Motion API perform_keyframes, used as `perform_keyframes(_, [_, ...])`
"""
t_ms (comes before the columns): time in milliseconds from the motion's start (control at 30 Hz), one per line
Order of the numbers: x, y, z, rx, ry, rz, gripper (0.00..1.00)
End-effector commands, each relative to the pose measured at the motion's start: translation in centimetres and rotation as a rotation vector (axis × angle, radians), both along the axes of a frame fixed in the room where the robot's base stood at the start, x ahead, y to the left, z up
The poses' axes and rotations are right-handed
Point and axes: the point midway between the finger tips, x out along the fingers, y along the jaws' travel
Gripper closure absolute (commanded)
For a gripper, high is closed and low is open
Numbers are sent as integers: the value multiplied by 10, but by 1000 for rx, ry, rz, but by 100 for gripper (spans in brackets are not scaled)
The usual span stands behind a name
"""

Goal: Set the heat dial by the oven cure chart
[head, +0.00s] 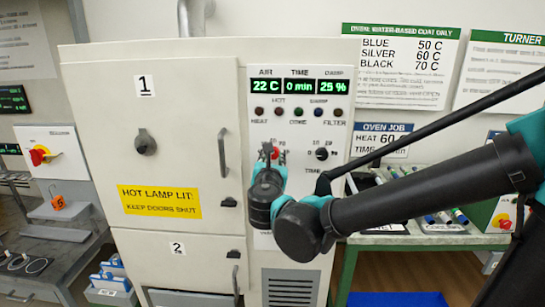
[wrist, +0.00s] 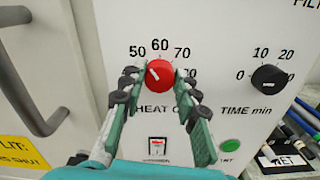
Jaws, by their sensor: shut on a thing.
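The red heat dial (wrist: 160,73) sits in the middle of the wrist view, below a printed scale with 50, 60 and 70 legible. Its white mark appears to point up-left, toward the 50 side. My gripper (wrist: 160,80) has a finger on each side of the dial and is shut on it. In the head view my gripper (head: 268,165) hides most of the dial. The oven cure chart (head: 403,66) reads BLUE 50 C, SILVER 60 C, BLACK 70 C. The oven job card (head: 381,140) reads HEAT 60; its TIME line is partly hidden by my arm.
The black time dial (wrist: 269,78) is right of the heat dial. A red rocker switch (wrist: 157,146) and a green button (wrist: 229,145) are below. The display (head: 300,86) reads 22 C, 0 min, 25 %. An oven door handle (head: 223,152) stands out left of the panel.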

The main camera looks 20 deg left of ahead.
Motion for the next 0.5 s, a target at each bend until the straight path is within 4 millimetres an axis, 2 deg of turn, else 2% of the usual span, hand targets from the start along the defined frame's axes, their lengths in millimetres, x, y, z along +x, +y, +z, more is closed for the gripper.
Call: perform_keyframes(500, [0,-2,-1,405,97,0,98])
